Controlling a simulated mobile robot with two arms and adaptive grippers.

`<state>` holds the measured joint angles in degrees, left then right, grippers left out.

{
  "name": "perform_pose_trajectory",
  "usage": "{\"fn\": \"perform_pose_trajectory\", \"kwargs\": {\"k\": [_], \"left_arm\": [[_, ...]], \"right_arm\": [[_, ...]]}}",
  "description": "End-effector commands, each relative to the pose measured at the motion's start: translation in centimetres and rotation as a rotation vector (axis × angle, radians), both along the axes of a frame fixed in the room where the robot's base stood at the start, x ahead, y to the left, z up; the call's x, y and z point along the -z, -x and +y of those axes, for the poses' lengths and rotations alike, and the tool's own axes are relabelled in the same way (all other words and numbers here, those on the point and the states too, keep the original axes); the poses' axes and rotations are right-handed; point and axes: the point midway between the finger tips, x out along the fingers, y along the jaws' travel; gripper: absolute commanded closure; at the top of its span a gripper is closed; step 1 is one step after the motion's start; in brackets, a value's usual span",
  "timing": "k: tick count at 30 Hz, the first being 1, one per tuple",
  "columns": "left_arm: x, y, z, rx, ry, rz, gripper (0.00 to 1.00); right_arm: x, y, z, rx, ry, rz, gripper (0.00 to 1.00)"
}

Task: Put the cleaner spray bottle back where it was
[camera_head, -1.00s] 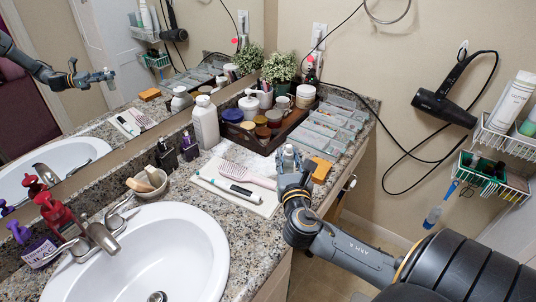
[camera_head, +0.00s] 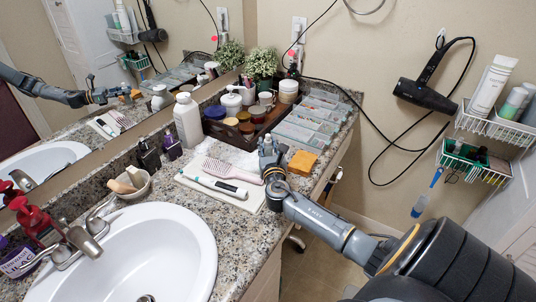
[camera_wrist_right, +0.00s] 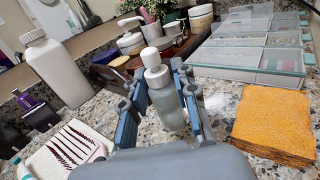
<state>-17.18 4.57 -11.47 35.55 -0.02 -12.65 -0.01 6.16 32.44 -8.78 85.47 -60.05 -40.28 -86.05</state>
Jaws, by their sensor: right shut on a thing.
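The cleaner spray bottle appears to be the small translucent bottle with a white cap (camera_wrist_right: 160,85); its top also shows in the head view (camera_head: 268,143). It stands upright between the fingers of my right gripper (camera_head: 270,162), which is shut on it. The right wrist view shows the fingers (camera_wrist_right: 156,98) on both sides of its body. The bottle's base is low by the granite counter (camera_head: 235,240); whether it touches is unclear. My left gripper is out of view.
A dark tray (camera_head: 236,138) of jars and a clear-lidded organizer (camera_head: 306,122) stand behind the gripper. A tall white bottle (camera_head: 187,121) stands left, near the mirror. The white cloth (camera_head: 222,189) lies close on the left. The sink (camera_head: 130,255) is at front left.

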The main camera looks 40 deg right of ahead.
Motion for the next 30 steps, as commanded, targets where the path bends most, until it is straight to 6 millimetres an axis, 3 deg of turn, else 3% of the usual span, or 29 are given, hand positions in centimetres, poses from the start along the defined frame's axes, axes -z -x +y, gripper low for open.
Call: {"fn": "perform_pose_trajectory", "kwargs": {"k": [1,4,17,18,21,30], "left_arm": [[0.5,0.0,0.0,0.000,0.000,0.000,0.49],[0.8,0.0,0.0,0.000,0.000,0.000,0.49],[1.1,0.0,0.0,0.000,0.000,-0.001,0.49],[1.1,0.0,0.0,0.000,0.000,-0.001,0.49],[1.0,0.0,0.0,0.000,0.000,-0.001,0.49],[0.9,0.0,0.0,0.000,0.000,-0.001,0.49]], "right_arm": [[1.3,0.1,0.1,0.001,-0.001,0.005,1.00],[2.6,0.1,0.1,0.001,-0.001,0.004,1.00],[3.3,0.1,0.1,0.000,-0.001,0.002,1.00],[3.3,0.1,0.1,0.000,-0.002,0.002,0.70],[3.2,0.1,0.1,0.000,-0.002,0.002,0.49],[3.2,0.1,0.1,0.000,-0.001,0.003,0.49]]}}
